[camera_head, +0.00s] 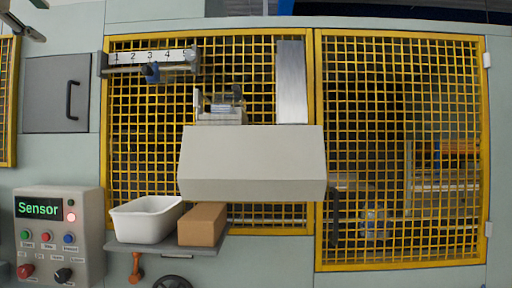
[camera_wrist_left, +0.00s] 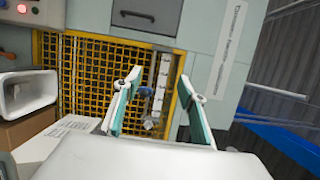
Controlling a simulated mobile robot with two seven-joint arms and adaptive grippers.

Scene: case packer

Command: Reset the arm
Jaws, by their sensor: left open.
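No part is labelled as the arm. A numbered rail (camera_head: 150,57) marked 1 to 5 is mounted at the upper left of the yellow mesh guard, with a blue knob (camera_head: 151,73) near the 3. In the left wrist view the rail (camera_wrist_left: 160,82) and the blue knob (camera_wrist_left: 145,90) show beyond my fingers. My left gripper (camera_head: 38,20) is at the top left corner of the head view, cut off by the edge. In the wrist view my left gripper (camera_wrist_left: 160,76) is open, its green-padded fingers apart with nothing between them. My right gripper is not in view.
A large beige housing (camera_head: 253,165) juts out in the middle, below a metal column (camera_head: 292,80). A white bin (camera_head: 146,220) and a brown box (camera_head: 202,224) stand on a shelf. A control box (camera_head: 60,235) reading "Sensor" is at lower left. A grey door (camera_head: 56,95) has a handle.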

